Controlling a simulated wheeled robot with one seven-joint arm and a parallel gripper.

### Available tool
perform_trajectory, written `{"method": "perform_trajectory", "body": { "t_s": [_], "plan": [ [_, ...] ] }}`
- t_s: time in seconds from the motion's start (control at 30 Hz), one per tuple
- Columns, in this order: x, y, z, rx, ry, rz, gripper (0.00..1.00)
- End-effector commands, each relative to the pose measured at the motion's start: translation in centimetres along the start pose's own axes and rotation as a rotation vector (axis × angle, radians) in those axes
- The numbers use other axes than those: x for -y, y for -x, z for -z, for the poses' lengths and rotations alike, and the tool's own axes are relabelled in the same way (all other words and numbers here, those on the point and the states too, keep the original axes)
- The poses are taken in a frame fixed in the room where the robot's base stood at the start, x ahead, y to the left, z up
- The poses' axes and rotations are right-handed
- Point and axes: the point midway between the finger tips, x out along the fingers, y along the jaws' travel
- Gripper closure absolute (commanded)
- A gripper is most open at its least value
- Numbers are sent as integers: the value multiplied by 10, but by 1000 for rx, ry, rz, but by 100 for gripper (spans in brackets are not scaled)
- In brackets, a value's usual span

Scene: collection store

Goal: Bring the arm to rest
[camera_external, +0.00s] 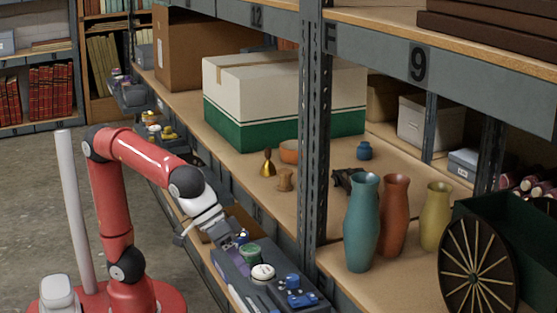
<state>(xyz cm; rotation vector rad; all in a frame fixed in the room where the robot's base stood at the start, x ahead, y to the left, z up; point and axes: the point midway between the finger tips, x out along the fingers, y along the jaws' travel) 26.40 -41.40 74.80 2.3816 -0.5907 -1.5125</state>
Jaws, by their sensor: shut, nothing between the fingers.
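My red arm rises from its base at the lower left and bends over toward the shelf's front edge. My gripper (228,240) points down at the far end of a grey tray (233,270) along the shelf front. The gripper is shut with nothing in it. Its fingertips are small here, and I cannot tell whether they touch anything in the tray. A green round item (249,254), a white round-topped item (263,272) and blue items (297,292) are in the tray near the gripper.
A metal upright (311,130) stands right of my gripper. On the shelf are a white and green box (283,100), a brass bell-shaped object (267,164), a teal vase (362,225), an orange vase (394,215) and a spoked wheel (478,267). Open floor (45,175) lies left of my arm.

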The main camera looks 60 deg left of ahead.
Motion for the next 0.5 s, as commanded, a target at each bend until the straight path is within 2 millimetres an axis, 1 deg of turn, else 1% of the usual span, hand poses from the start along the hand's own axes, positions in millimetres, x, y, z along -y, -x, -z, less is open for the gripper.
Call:
{"method": "perform_trajectory", "body": {
  "t_s": [0.17,0.27,0.37,0.4,0.47,0.5],
  "plan": [
    [1,0,1,-1,0,1,100],
    [15,4,10,-18,-2,20,100],
    [54,12,32,-55,-14,76,100],
    [77,19,43,-73,-21,107,100],
    [116,30,57,-98,-31,162,100],
    [144,39,64,-111,-38,200,100]
  ]
}}
